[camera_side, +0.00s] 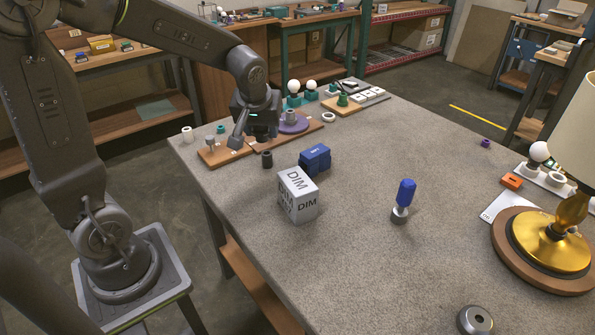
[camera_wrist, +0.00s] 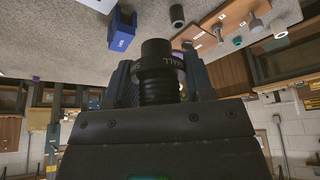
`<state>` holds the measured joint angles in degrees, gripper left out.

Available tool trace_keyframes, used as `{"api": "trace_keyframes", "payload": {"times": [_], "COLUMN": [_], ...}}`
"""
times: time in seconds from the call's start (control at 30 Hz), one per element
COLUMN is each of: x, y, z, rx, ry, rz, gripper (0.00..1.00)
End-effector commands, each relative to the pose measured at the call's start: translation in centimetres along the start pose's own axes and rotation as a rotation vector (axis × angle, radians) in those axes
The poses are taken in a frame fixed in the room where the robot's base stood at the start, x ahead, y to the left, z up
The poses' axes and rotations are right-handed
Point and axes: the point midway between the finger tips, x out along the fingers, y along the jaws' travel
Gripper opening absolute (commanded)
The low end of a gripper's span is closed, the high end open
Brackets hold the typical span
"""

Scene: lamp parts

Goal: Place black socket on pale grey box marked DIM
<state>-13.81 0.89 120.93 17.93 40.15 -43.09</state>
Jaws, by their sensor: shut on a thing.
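My gripper (camera_side: 238,138) hangs over the far left part of the table, by the wooden boards. In the wrist view my gripper (camera_wrist: 160,80) is shut on a black socket (camera_wrist: 157,55), a ribbed cylinder with pale lettering on its collar. In the side view I cannot make out the socket clearly against the fingers. The pale grey box marked DIM (camera_side: 298,195) stands on the table to the right and nearer the camera, apart from my gripper. Its visible top looks bare. The box does not show in the wrist view.
A dark cylinder (camera_side: 267,159) and a blue box (camera_side: 315,158) stand between my gripper and the DIM box. A wooden board (camera_side: 222,153) holds small parts. A blue-topped part (camera_side: 403,200) and a lamp (camera_side: 555,240) stand to the right.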

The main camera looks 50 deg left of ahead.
Motion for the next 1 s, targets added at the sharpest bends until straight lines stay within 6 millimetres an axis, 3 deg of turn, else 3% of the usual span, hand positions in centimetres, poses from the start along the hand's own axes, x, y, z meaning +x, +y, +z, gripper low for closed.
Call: {"api": "trace_keyframes", "payload": {"times": [0.2, 0.4, 0.57, 0.83, 1.0], "x": [2.4, 3.7, 4.2, 7.3, 7.6], "y": [5.0, 7.7, 8.2, 8.2, 8.2], "z": [2.3, 3.5, 3.8, 5.1, 5.2], "rx": [0.008, 0.003, 0.000, 0.002, -0.001], "ry": [-0.002, 0.000, 0.001, -0.001, 0.002], "rz": [0.000, 0.001, 0.001, -0.001, 0.002], "gripper": [0.24, 0.24, 0.24, 0.24, 0.24]}}
